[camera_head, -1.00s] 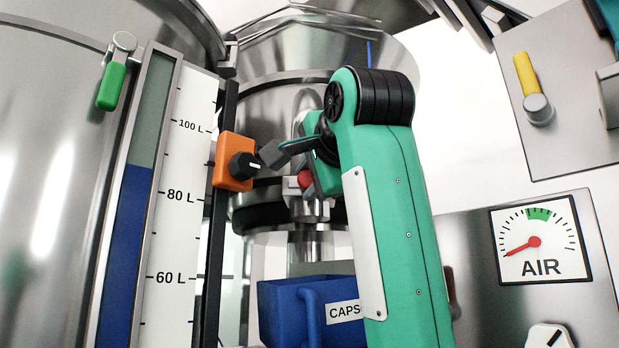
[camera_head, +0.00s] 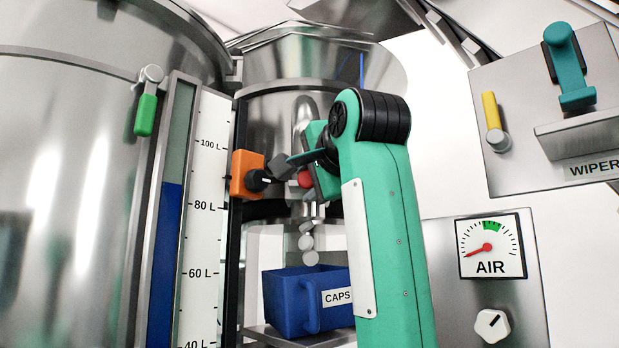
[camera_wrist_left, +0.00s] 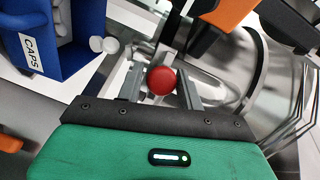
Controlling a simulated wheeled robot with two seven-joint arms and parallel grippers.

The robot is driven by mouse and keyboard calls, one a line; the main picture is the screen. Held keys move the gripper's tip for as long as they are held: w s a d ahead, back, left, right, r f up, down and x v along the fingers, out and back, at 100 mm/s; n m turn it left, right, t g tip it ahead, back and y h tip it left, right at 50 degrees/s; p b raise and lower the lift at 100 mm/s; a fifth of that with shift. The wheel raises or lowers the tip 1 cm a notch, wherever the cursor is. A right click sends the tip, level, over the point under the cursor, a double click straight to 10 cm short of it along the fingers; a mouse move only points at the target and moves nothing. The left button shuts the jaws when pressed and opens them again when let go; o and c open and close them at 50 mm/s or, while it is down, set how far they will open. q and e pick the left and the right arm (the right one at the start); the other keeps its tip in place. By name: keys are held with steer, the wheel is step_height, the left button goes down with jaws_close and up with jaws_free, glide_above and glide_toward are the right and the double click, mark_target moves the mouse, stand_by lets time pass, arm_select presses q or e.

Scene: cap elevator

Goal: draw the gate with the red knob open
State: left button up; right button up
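The red knob (camera_head: 305,179) sits at the foot of the steel hopper, on the gate below its outlet. In the left wrist view the knob (camera_wrist_left: 161,80) is between the two grey fingers of my left gripper (camera_wrist_left: 161,88), which look closed on it. In the head view my left gripper (camera_head: 306,170) is partly hidden behind my green arm link. White caps (camera_head: 307,242) are dropping from the outlet. A blue bin (camera_head: 290,305) labelled CAPS stands below and holds some caps in the wrist view. The gate plate is mostly hidden. My right gripper is out of view.
An orange block (camera_head: 241,174) with a black knob is close left of my gripper, beside the level gauge (camera_head: 171,220). A green-handled valve (camera_head: 146,115) is further left. An AIR dial (camera_head: 490,247) and a WIPER panel (camera_head: 510,170) are on the right.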

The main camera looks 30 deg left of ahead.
arm_select(q)
steer(key=shift+o, duration=1.2)
steer(key=shift+s, duration=0.1)
steer(key=shift+s+d+r, duration=0.1)
steer(key=shift+s, duration=0.05)
steer(key=shift+s+d, duration=0.4)
steer(key=v, duration=1.3)
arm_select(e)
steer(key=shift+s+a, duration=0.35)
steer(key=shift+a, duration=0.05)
arm_select(q)
steer(key=shift+a, duration=0.1)
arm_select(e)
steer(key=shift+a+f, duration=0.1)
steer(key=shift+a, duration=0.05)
